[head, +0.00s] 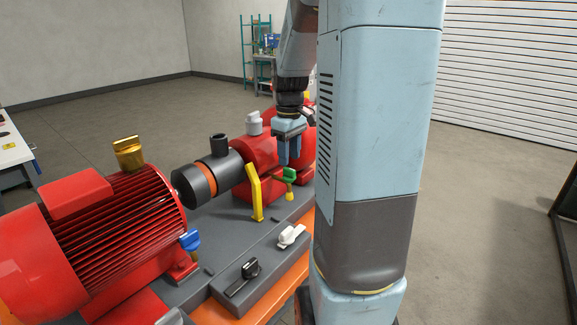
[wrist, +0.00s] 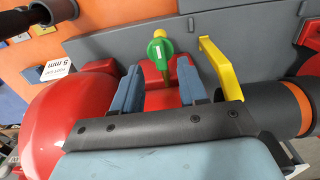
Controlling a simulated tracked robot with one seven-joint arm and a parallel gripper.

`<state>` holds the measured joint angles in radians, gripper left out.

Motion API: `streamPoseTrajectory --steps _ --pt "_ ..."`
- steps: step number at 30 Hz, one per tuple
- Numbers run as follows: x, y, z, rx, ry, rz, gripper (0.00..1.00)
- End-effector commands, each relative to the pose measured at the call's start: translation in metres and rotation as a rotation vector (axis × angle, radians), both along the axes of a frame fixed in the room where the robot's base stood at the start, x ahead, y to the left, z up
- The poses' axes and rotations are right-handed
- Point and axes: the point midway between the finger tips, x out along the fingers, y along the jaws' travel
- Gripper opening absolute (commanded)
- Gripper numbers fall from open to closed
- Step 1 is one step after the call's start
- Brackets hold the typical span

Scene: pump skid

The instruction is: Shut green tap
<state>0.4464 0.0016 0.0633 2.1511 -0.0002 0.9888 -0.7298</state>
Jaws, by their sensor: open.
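The green tap (head: 289,174) is a small green handle on a yellow stem, low at the front of the red pump. In the wrist view the green tap (wrist: 160,47) lies just beyond the fingertips, roughly midway between them. My gripper (head: 287,163) points down just above the tap in the head view. In the wrist view my gripper (wrist: 162,88) has its two blue fingers wide apart with nothing between them but the red pump behind. Whether the tap touches a finger is not clear.
A yellow bent bar (head: 256,194) stands close left of the tap; in the wrist view the yellow bar (wrist: 222,68) is beside the right finger. The red pump (head: 258,152) is behind. A black switch (head: 250,269), white switch (head: 289,237) and blue handle (head: 190,240) are nearer.

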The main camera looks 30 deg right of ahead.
Motion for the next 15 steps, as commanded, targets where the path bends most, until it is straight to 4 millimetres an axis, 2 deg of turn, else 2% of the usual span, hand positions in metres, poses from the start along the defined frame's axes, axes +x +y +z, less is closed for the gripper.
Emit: streamPoseTrajectory --steps 6,15 --pt "-0.001 0.0 -0.029 0.001 0.003 0.0 0.43" --pt "0.0 0.001 -0.04 0.0 0.0 0.0 0.43"
